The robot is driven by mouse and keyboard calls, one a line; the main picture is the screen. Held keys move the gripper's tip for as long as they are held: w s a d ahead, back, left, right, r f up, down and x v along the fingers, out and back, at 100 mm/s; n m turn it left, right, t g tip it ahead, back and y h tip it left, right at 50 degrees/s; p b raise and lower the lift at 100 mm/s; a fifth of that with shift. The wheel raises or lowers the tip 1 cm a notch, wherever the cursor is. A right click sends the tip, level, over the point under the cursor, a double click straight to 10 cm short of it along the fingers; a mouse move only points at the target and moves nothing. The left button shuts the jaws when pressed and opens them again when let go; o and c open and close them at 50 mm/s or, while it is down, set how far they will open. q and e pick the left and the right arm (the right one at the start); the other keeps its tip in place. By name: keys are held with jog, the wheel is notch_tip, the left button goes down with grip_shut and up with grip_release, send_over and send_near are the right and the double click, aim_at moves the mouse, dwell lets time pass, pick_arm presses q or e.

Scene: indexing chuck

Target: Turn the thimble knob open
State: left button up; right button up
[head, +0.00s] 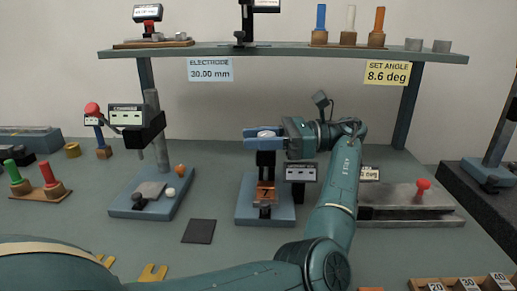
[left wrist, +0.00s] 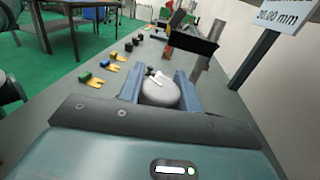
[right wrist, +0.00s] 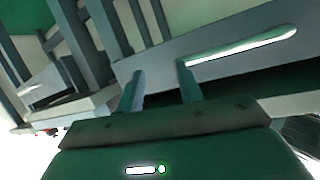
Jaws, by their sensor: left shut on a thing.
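The thimble knob (left wrist: 160,92) is a round grey cap with a pale mark. In the left wrist view it sits between the two blue fingers of my left gripper (left wrist: 158,88), which is shut on it. In the head view my left gripper (head: 264,138) comes in from the right side, over the top of a dark upright fixture on a blue base (head: 252,211). The knob is mostly hidden there by the fingers. My right gripper (right wrist: 161,88) shows only in its own wrist view, with its fingers apart and nothing between them.
A small display (head: 301,172) stands beside the fixture, under my wrist. A stand on a blue plate (head: 126,205) is to the left, and a grey block with a red knob (head: 422,185) to the right. A shelf (head: 290,51) spans the back. A dark pad (head: 199,231) lies in front.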

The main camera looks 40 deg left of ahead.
pick_arm(q)
jog(key=shift+r, duration=0.15)
jog(key=o, duration=1)
